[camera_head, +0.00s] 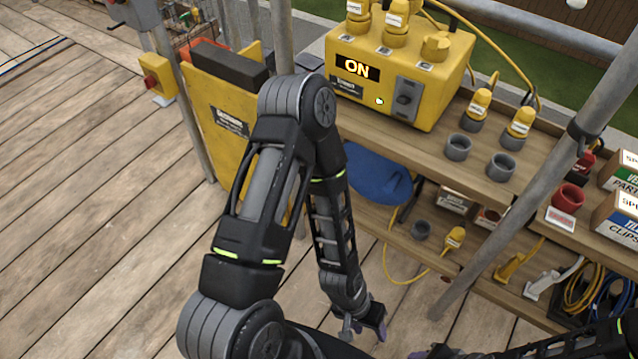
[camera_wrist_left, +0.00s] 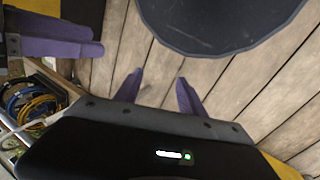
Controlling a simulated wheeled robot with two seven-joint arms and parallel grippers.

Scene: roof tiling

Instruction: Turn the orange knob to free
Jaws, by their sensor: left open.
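I cannot make out an orange knob in either view. A yellow control box (camera_head: 440,75) with a lit "ON" display stands on the wooden bench. Its front has a dark rotary switch (camera_head: 404,98) on a grey plate and a small lit green light. My left gripper (camera_head: 362,331) hangs low over the deck, well below and in front of the box. In the left wrist view its two purple fingers (camera_wrist_left: 159,76) are apart with only floorboards between them. My right gripper shows only in part: purple fingers (camera_wrist_left: 60,47) at the upper left of the wrist view.
Grey sockets (camera_head: 457,147) and yellow plugs (camera_head: 480,104) stand on the bench right of the box. Boxes of clips (camera_head: 618,215) and coiled cables (camera_head: 590,290) lie farther right. A scaffold pole (camera_head: 530,180) crosses in front.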

